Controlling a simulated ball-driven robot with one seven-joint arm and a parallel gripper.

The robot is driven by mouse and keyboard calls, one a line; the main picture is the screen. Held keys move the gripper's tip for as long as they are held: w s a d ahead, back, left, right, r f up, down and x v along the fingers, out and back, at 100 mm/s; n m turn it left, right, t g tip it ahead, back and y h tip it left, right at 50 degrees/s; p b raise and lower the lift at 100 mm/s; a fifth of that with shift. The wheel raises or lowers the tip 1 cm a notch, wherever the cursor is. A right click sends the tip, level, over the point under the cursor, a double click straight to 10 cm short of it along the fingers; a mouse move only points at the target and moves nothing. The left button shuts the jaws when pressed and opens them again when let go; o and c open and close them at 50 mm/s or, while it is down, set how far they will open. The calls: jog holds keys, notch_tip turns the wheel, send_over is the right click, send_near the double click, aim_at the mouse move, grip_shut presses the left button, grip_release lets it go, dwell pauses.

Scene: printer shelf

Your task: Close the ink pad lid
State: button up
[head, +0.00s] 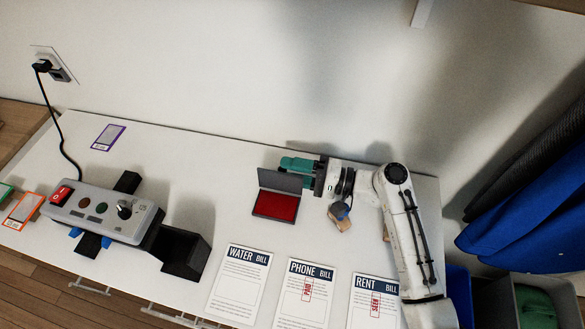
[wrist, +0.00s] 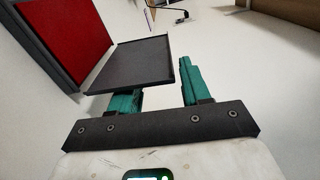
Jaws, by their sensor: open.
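The ink pad (head: 275,205) lies on the shelf with its red surface bare; in the wrist view its red face (wrist: 62,35) is at the upper left. Its dark grey lid (head: 280,181) stands raised along the pad's far edge; the lid is large in the wrist view (wrist: 132,62). My gripper (head: 292,163) is open, with teal fingers just behind the lid on its wall side. In the wrist view my gripper (wrist: 160,82) has its left finger partly hidden by the lid and its right finger clear. I cannot tell whether a finger touches the lid.
A stamp (head: 341,216) stands right of the pad, near my arm. Water (head: 238,280), phone (head: 304,293) and rent bills (head: 374,300) lie in front. A grey switch box (head: 105,214) and black tray (head: 182,250) are at left. The wall is close behind.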

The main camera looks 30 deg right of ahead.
grip_shut()
dwell(0.5)
